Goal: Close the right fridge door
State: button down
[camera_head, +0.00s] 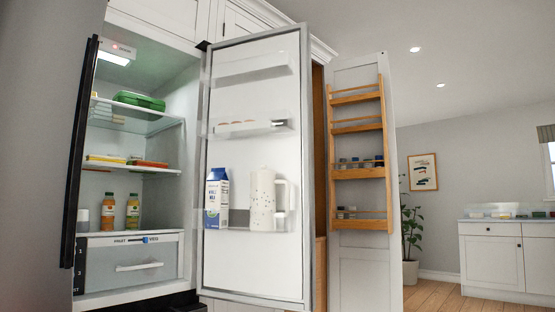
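The right fridge door (255,163) stands wide open in the middle of the head view, its white inner side facing me. Its hinge side is at the left beside the fridge body, and its grey-framed free edge is at the right. Clear bins on it hold a blue and white milk carton (216,198), a pale speckled jug (263,198) and a few small items in the bin above. The open fridge interior (140,190) shows to the left, with shelves, a green box, two orange bottles and a lower drawer. The door's outer side is hidden. My gripper is not in view.
A tall dark bar or edge (80,150) stands at the fridge's left side. Right of the door, a cabinet door (360,262) with a wooden rack (358,160) of jars stands open. Farther right are a potted plant (411,235), wood floor (435,297) and a white counter (507,257).

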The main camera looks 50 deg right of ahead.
aim_at(267, 75)
jog(key=k+u, duration=0.45)
jog(key=k+j+u, duration=0.3)
jog(key=u, duration=0.15)
jog(key=l, duration=0.55)
jog(key=k+l+u, duration=0.15)
jog(key=l, duration=0.95)
jog(key=l+u, duration=0.15)
jog(key=l, duration=0.4)
jog(key=k+l, duration=0.15)
jog(key=l, duration=0.4)
jog(key=k+l, duration=0.1)
jog(key=l, duration=1.35)
jog(key=k+l, duration=0.15)
jog(key=l, duration=0.55)
jog(key=k+l, duration=0.1)
jog(key=l, duration=0.6)
jog(key=k, duration=0.35)
jog(key=k+l+z, duration=0.15)
jog(key=l, duration=0.2)
jog(key=i, duration=0.05)
